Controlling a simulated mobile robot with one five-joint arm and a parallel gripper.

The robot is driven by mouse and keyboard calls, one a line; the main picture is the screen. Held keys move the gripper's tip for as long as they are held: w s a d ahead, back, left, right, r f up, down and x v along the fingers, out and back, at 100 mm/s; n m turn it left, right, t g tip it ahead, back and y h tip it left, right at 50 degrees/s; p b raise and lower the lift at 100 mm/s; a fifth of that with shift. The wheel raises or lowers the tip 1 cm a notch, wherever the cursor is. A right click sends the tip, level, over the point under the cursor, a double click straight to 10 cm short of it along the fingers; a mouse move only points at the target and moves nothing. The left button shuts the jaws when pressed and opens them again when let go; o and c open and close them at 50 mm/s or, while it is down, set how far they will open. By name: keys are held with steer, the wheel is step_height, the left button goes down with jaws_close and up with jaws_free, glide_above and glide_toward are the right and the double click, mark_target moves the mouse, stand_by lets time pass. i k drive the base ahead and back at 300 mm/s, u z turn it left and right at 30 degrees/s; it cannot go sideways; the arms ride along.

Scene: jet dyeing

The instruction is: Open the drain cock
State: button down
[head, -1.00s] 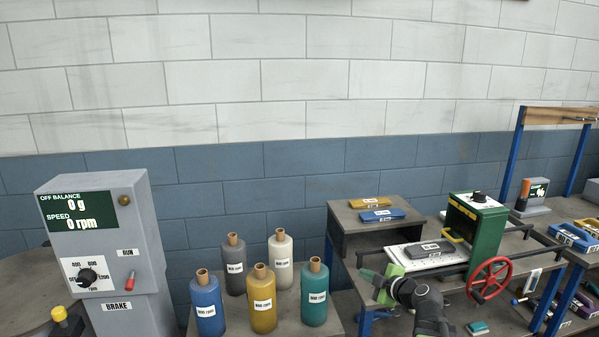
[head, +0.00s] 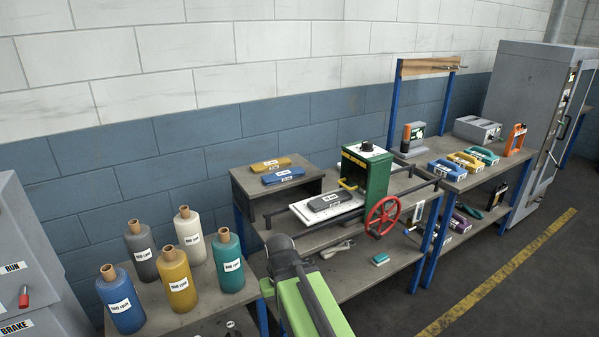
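I cannot pick out a drain cock in the head view. The one valve-like part I see is a red handwheel (head: 383,216) on the front of a green bench machine (head: 366,175), and I cannot tell that it belongs to a drain. A dark joint and green link of my own arm rise from the bottom centre, in front of the bench. The fingertips of my gripper do not show.
Several capped bottles, one of them yellow (head: 178,280), stand on a low table at left. A grey control box (head: 35,270) is at the left edge. A grey cabinet (head: 530,110) stands at far right. Open floor (head: 480,255) with a yellow line lies at lower right.

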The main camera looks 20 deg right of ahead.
mark_target(417, 226)
steer(key=z, duration=0.05)
steer(key=k, duration=1.1)
steer(key=z, duration=0.9)
steer(key=i, duration=1.65)
steer(key=u, duration=5.5)
steer(key=i, duration=0.1)
steer(key=z, duration=2.7)
steer(key=k, duration=1.1)
steer(key=u, duration=0.05)
